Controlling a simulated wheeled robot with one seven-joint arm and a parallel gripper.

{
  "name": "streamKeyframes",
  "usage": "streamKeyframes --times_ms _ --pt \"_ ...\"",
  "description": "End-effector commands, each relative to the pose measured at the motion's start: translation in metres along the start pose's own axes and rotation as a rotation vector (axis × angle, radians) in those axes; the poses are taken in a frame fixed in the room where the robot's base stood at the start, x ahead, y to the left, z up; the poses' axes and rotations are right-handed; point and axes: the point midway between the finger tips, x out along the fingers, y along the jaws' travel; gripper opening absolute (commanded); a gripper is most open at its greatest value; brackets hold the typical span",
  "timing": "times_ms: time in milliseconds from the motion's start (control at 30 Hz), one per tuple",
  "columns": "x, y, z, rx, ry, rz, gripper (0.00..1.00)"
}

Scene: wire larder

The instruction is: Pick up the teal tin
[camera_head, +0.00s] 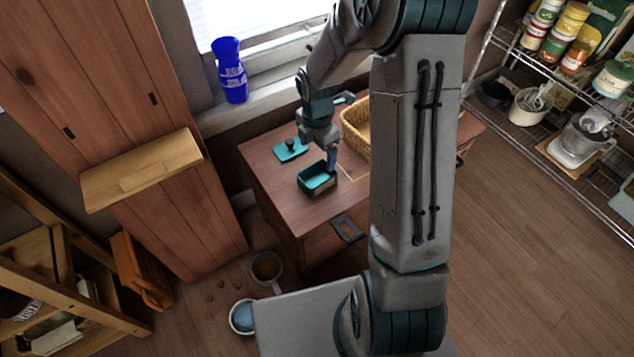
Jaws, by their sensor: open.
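The teal tin (309,187) is a small, open-topped box with a dark inside, standing on the wooden cabinet top near its front edge. A flat teal lid (284,154) with a dark knob lies behind it to the left. My gripper (331,163) points down at the tin's back right side, with its jaws open. A finger shows close to the tin's rim; whether it touches or straddles the wall I cannot tell. The other finger is not clearly seen.
A wicker basket (356,128) stands right of my gripper, partly behind my arm. A blue vase (232,72) stands on the windowsill. Wire shelves (560,180) with jars and pots are at the right. Bowls (243,317) lie on the floor at front left.

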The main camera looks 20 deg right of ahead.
Motion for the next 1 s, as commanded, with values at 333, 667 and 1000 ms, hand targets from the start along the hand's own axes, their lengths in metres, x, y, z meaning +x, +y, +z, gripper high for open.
streamKeyframes --times_ms 333,667,1000 --pt "0.062 -0.001 -0.001 0.002 0.001 -0.004 0.89" --pt "0.088 0.003 0.002 0.003 0.001 -0.004 0.89" --pt "0.119 0.005 0.004 0.003 -0.001 -0.002 0.89"
